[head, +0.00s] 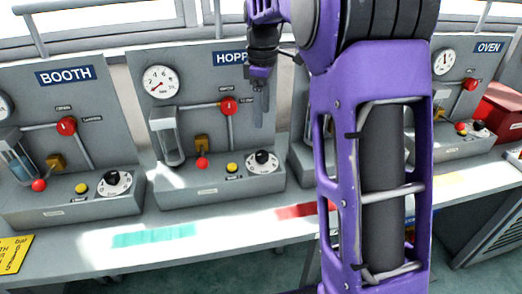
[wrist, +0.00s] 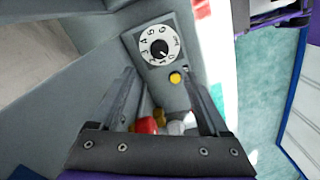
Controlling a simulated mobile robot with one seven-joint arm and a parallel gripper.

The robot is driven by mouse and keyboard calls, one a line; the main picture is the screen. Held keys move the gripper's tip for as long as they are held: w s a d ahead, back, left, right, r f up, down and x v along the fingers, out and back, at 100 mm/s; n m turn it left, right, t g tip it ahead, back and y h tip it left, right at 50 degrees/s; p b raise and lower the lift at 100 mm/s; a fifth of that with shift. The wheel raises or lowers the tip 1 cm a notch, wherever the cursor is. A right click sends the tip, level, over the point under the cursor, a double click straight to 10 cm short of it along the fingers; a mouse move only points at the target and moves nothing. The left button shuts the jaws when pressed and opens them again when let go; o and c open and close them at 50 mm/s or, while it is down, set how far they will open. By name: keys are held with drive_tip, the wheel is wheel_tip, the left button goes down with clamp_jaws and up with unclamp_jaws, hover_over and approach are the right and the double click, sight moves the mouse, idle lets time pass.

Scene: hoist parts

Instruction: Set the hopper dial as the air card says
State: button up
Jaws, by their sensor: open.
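The hopper dial (head: 262,160) is a black knob on a white numbered ring, on the front ledge of the grey HOPPER panel. A matching dial (wrist: 159,47) shows in the wrist view, ahead of and between my fingertips. My gripper (head: 262,118) is open and empty, pointing down above the dial. Both fingers of my gripper (wrist: 158,74) show apart in the wrist view, not touching the knob. A yellow card (head: 14,254) with partly cut-off text, including "bar", lies at the lower left. Its number and the knob's exact setting are too small to read surely.
The HOPPER panel has a gauge (head: 164,82), a red-knobbed lever (head: 228,106) and a yellow button (head: 232,168). The BOOTH panel (head: 66,130) stands left and the OVEN panel (head: 455,110) right. My arm hides the panel between. The bench front is mostly clear.

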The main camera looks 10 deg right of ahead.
sight(262, 153)
wheel_tip(262, 153, down, 13)
drive_tip(key=shift+r+b, duration=0.1)
drive_tip(key=shift+b, duration=0.85)
clamp_jaws()
